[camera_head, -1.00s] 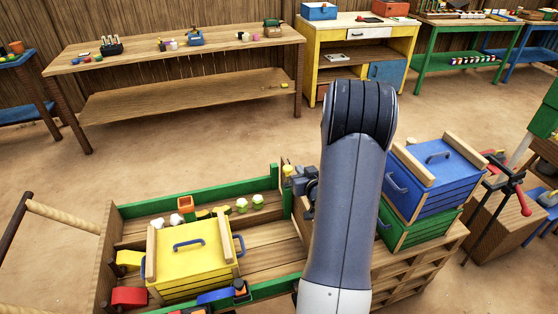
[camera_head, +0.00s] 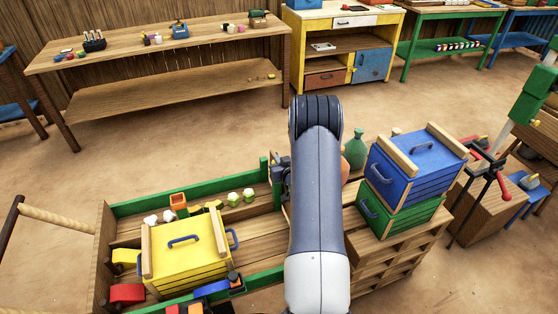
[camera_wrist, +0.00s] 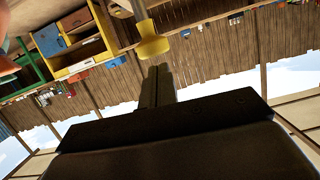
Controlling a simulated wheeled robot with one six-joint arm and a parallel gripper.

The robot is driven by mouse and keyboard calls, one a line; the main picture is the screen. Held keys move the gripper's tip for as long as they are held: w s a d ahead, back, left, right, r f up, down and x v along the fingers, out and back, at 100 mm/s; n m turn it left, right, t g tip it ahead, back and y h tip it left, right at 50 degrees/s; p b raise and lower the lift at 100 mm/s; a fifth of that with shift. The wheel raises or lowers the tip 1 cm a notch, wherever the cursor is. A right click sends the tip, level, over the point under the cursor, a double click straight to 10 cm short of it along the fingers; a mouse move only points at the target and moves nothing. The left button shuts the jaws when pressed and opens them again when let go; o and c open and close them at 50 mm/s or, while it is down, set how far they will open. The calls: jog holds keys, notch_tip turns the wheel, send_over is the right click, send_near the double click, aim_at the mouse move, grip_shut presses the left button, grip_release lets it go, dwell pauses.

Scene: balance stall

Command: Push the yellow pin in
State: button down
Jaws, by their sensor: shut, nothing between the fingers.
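The yellow pin (camera_wrist: 152,42) shows in the wrist view as a round yellow knob with a grey rod running up from it. My gripper (camera_wrist: 158,70) is shut and empty, with its dark fingers pointing at the knob. The fingertips are very near the knob; I cannot tell whether they touch it. In the head view my gripper is mostly hidden behind my arm, at the right end of the open wooden cart (camera_head: 107,250). The pin cannot be made out there.
A yellow crate (camera_head: 185,262) and small toys lie in the cart. Right of my arm, a blue crate (camera_head: 412,172) sits on a green crate (camera_head: 398,215), with a green bottle (camera_head: 355,150) behind. Workbenches (camera_head: 160,50) line the back; the floor between is clear.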

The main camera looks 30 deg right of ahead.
jog(key=shift+f, duration=0.25)
notch_tip(320, 180, down, 5)
jog(key=b, duration=0.5)
jog(key=shift+s+r, duration=0.1)
jog(key=shift+s, duration=0.05)
dwell(0.3)
